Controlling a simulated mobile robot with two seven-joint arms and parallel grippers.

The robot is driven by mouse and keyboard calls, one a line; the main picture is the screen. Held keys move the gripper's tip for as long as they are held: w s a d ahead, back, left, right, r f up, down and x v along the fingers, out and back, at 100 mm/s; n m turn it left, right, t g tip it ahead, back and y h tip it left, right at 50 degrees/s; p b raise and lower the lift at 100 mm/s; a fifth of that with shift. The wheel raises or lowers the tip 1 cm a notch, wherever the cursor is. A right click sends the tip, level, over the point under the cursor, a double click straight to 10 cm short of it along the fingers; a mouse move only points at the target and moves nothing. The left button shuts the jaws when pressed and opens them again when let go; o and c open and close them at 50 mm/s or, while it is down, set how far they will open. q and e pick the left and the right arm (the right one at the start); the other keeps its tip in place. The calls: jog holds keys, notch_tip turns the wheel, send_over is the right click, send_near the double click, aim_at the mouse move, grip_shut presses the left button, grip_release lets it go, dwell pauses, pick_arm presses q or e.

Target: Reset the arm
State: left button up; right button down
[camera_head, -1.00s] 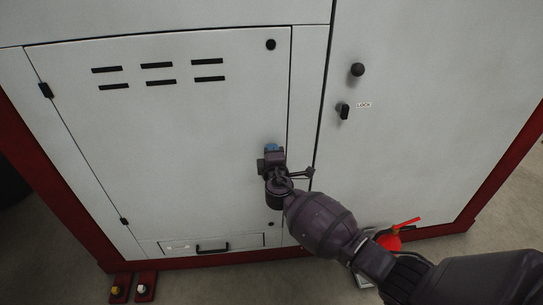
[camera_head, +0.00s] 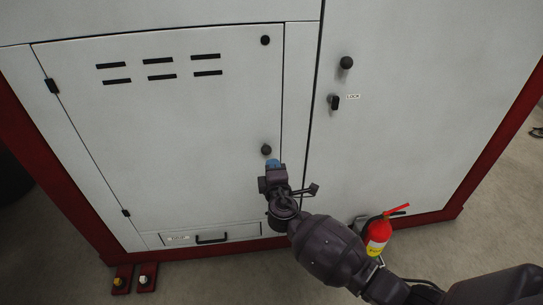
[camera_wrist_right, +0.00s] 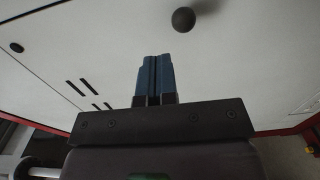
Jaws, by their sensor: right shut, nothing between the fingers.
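My right gripper (camera_head: 273,163) is in front of the grey cabinet door (camera_head: 180,130), just below a round black knob (camera_head: 266,150). In the right wrist view the blue fingers of my right gripper (camera_wrist_right: 155,75) are together with nothing between them. The knob (camera_wrist_right: 183,19) shows there above and to the right of the fingertips, apart from them. My right arm (camera_head: 330,248) comes in from the lower right. My left gripper is not in view.
A second panel at the right has a black knob (camera_head: 346,63) and a black lock handle (camera_head: 334,102). A drawer with a black handle (camera_head: 212,238) is low on the door. A red fire extinguisher (camera_head: 378,235) stands on the floor beside my right arm.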

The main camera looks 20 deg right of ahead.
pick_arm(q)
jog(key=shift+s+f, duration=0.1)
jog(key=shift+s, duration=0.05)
pick_arm(e)
jog(key=shift+v, duration=1.4)
pick_arm(q)
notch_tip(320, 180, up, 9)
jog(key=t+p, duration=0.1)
jog(key=p, duration=0.9)
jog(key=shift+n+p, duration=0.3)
pick_arm(e)
jog(key=s+d+m+g+y, duration=0.1)
jog(key=s+m, duration=0.6)
jog(key=s, duration=1.3)
jog(key=s+d+m+g+y, duration=0.1)
jog(key=s+m+g+y, duration=0.3)
jog(key=s, duration=1.6)
jog(key=m+g, duration=0.1)
jog(key=m, duration=0.1)
jog(key=shift+s+d+f+m, duration=0.15)
jog(key=shift+d+f+m, duration=0.15)
jog(key=shift+d+m, duration=0.1)
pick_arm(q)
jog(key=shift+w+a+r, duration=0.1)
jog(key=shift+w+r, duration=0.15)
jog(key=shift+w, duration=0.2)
